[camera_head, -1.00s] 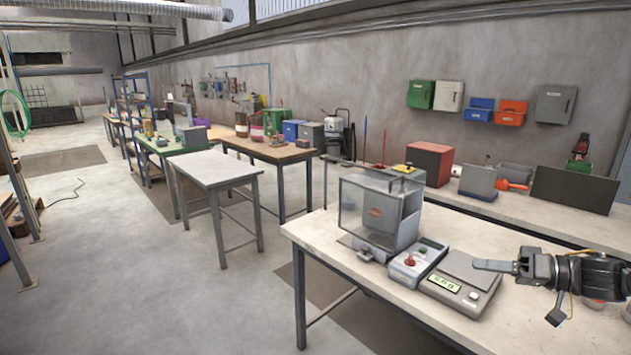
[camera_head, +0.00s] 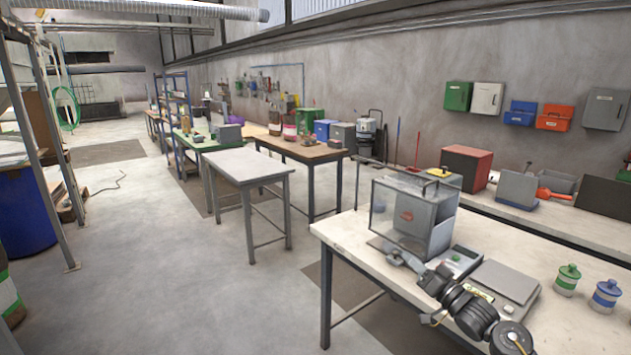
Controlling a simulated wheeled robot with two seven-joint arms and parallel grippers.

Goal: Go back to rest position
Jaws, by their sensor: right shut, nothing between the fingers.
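My right gripper (camera_head: 402,261) is shut and empty. Its arm comes in from the lower right, and its fingertips point left at the front of the pellet bagger (camera_head: 408,214), a clear-walled box with a grey unit inside. I cannot tell whether the fingertips touch it. My left gripper is not in view.
The near white table (camera_head: 348,232) carries the bagger, a green-lidded jar (camera_head: 566,281) and a blue-lidded jar (camera_head: 605,297). A wall bench behind holds a red box (camera_head: 466,168). Bare floor (camera_head: 190,290) lies to the left, with a blue drum (camera_head: 25,215) at the far left.

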